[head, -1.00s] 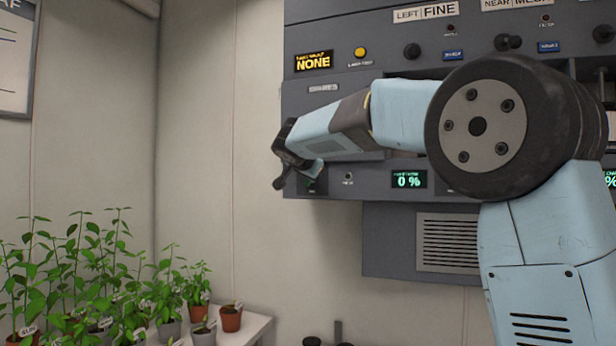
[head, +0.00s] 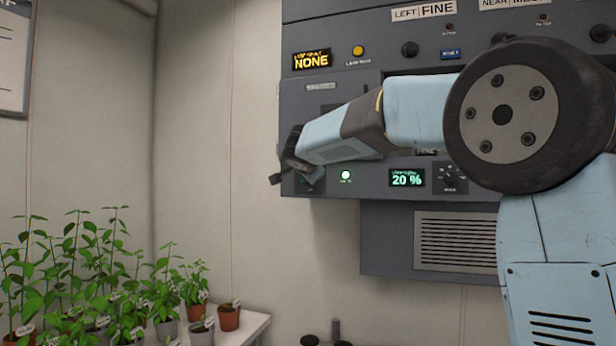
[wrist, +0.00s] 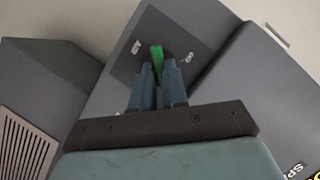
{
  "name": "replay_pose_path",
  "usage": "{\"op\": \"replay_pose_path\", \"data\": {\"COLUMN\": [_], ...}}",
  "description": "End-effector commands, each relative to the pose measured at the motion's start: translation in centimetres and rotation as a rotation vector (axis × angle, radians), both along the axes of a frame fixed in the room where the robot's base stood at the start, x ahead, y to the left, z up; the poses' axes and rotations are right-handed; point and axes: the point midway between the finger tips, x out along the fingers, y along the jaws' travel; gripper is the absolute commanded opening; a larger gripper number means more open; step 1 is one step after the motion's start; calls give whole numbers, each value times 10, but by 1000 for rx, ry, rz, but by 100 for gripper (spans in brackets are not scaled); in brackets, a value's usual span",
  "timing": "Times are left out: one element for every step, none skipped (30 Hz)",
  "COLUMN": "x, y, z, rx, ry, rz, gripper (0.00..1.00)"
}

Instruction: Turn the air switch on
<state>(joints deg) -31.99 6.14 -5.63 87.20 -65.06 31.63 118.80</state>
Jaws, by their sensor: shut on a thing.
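The air switch (wrist: 157,58) shows in the wrist view as a green lever on a dark plate lettered "AIR". My gripper (wrist: 160,78) has its two blue fingers closed around the lever. In the head view my gripper (head: 284,172) is at the lower left corner of the grey panel (head: 320,122), and my own wrist hides the switch there. A small round lamp (head: 346,175) right of the switch is lit pale green. The display (head: 407,179) right of the lamp reads 20 %.
A "NONE" display (head: 312,61) and a yellow button (head: 358,50) sit higher on the panel. A knob (head: 448,178) is right of the 20 % display. Potted plants (head: 228,317) stand on a white bench at the lower left. The wall left of the panel is bare.

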Motion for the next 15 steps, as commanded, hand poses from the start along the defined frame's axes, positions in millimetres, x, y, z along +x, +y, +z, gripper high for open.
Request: {"op": "replay_pose_path", "data": {"x": [1, 1, 1, 1, 1, 1, 1, 1, 1, 1, 1, 1, 1, 1, 1], "y": [-2, -2, -2, -2, -2, -2, -2, -2, -2, -2, -2, -1, -1, -1, -1], "z": [-5, -5, -5, -5, -5, -5, -5, -5, -4, -4, -4, -3, -3, -3, -2], "rx": [-1, -1, -1, -1, -2, -2, -2, -2, -2, -2, -2, -2, -2, -2, -2], "ry": [8, 8, 8, 8, 8, 8, 8, 8, 7, 6, 6, 5, 5, 5, 4], "rz": [-7, -7, -7, -7, -7, -7, -5, -5, -6, -5, -5, -4, -4, -4, -3], "gripper": [0, 0, 0, 0, 15, 19, 22, 25, 28, 31, 34, 38, 39, 39, 39]}}
